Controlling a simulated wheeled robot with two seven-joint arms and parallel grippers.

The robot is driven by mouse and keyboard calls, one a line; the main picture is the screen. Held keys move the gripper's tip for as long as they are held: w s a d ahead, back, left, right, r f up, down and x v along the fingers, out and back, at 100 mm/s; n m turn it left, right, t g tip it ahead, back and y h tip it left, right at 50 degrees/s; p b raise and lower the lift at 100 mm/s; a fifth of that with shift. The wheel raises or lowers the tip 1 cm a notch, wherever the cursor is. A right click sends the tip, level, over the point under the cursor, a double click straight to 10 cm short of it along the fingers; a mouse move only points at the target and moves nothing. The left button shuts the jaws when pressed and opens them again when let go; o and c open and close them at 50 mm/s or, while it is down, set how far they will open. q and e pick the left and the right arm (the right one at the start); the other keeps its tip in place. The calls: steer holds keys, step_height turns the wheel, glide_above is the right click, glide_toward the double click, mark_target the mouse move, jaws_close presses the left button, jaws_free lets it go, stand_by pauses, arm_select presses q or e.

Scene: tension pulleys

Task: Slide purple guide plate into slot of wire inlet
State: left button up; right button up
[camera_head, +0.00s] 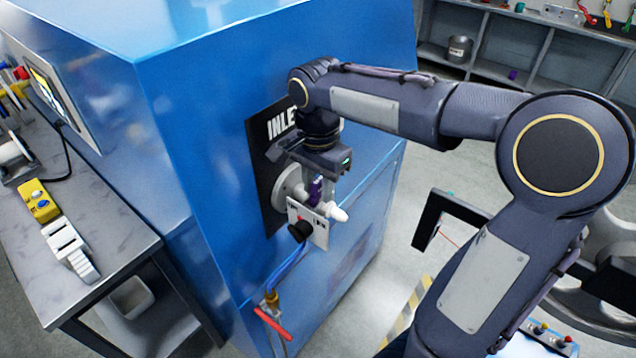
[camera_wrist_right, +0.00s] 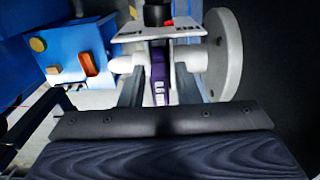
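The wire inlet (camera_head: 291,186) is a pale round flange with white rollers and a white front plate, mounted on the black INLET panel. The purple guide plate (camera_head: 316,187) shows at the inlet, just below my right gripper (camera_head: 318,180). In the right wrist view the purple plate (camera_wrist_right: 159,75) stands upright among the inlet's white parts, between the two fingers of my right gripper (camera_wrist_right: 161,88). Gaps show between the plate and both fingers, so the gripper looks open around it. How deep the plate sits in the slot is hidden. My left gripper is not in view.
The blue machine (camera_head: 190,130) fills the middle. A red-handled valve (camera_head: 272,318) and blue hose hang below the inlet. A workbench (camera_head: 110,235) with a yellow device (camera_head: 39,200) stands left. A dark frame (camera_head: 430,222) stands right of the inlet. Shelves line the back.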

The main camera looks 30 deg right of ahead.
steer(key=shift+o, duration=0.9)
step_height(320, 180, up, 8)
steer(key=shift+f, duration=0.1)
steer(key=shift+s+d+f+n, duration=0.1)
steer(key=shift+s+f+n, duration=0.05)
steer(key=shift+s+n, duration=0.2)
steer(key=s+a+f+n+t+y, duration=0.2)
steer(key=s+f+n, duration=0.3)
steer(key=s, duration=0.3)
steer(key=s+a+f+n+t+y, duration=0.1)
steer(key=s+a+f+n+t, duration=0.1)
steer(key=s+f+n, duration=0.4)
steer(key=shift+s+f+t+y+b, duration=0.4)
steer(key=shift+s+t, duration=0.4)
steer(key=shift+s, duration=0.25)
